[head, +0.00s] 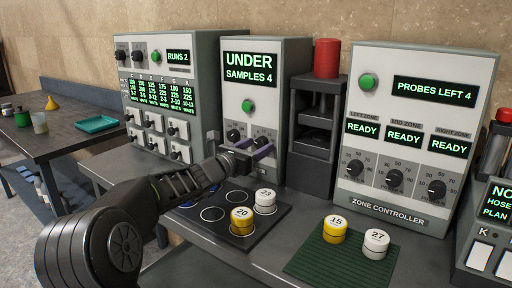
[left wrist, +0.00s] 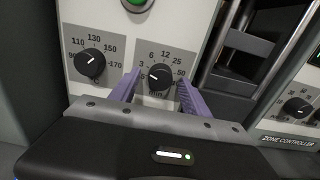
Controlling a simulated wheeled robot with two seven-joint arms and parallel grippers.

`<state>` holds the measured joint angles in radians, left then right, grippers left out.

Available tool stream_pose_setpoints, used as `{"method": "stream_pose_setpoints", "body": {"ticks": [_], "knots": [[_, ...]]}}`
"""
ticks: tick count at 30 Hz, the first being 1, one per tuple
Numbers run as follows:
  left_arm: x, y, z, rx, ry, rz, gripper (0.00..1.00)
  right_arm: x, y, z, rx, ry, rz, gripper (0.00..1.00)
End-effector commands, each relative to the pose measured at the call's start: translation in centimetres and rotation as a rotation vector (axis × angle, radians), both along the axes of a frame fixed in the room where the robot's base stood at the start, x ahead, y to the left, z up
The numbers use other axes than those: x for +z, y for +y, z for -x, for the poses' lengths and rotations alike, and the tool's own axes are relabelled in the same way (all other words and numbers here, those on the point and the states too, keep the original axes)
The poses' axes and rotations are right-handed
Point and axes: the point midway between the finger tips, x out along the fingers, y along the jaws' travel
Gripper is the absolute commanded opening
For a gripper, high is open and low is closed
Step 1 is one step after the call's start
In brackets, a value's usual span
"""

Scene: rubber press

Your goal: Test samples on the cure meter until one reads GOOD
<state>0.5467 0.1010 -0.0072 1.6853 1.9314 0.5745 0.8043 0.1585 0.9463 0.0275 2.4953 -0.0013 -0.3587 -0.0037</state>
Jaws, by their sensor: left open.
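The cure meter (head: 265,90) is a grey box whose screen (head: 250,67) reads "UNDER SAMPLES 4", with a green button (head: 248,106) and two black knobs below. My left gripper (head: 262,148) is open at the front of the meter. In the left wrist view its purple fingers stand on either side of the right knob (left wrist: 160,77); I cannot tell whether they touch it. The left knob (left wrist: 90,63) is clear of them. White sample 23 (head: 265,201) and yellow sample 20 (head: 241,221) sit on the black ringed mat (head: 262,232). My right gripper does not show.
Yellow sample 15 (head: 335,228) and white sample 27 (head: 376,243) sit on a green mat (head: 318,270). A press with a red top (head: 327,58) stands right of the meter, beside the zone controller (head: 418,130). A panel reading "RUNS 2" (head: 178,56) stands left.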

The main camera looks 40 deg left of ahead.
Motion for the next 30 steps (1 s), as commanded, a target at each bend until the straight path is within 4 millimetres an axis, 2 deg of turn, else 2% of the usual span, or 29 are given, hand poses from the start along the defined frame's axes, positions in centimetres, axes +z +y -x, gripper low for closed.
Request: {"method": "stream_pose_setpoints", "body": {"ticks": [4,23,30], "knots": [[0.01,0.0,0.03,0.0,0.0,0.0,0.53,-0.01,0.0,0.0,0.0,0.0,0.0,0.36],[0.01,0.01,0.06,0.0,0.0,-0.001,0.02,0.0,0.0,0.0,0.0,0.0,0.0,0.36],[-0.02,0.02,0.06,0.0,0.0,-0.003,0.0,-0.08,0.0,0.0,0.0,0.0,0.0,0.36]]}}
